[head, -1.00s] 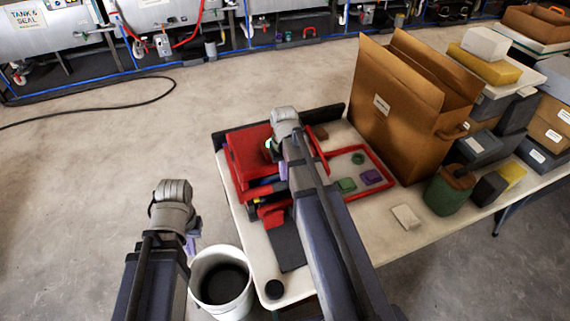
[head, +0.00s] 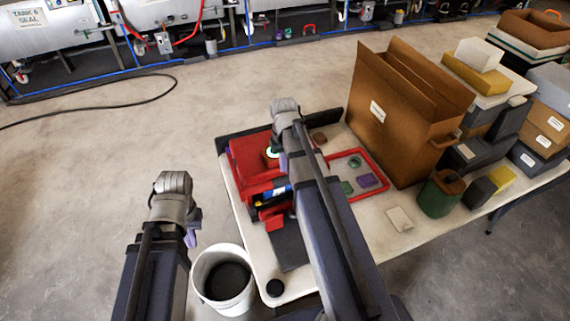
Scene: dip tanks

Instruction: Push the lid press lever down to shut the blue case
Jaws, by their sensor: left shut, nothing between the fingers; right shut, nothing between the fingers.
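A red press-like fixture (head: 248,158) stands at the left end of the table. A small blue part (head: 279,190) shows at its near side beside black parts; I cannot tell whether it is the blue case or how far its lid is shut. A red block (head: 271,214) is in front, but I cannot make out which part is the lever. My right gripper (head: 283,163) is shut and empty, over the fixture's right side; its arm hides part of the fixture. I cannot tell if it touches. My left gripper (head: 191,238) is shut and empty, off the table to the left.
A white bucket (head: 207,260) stands by the table's near left corner. A red-framed area (head: 374,167) holds green and purple pieces. A large brown box (head: 405,125) and a green container (head: 440,194) stand further right.

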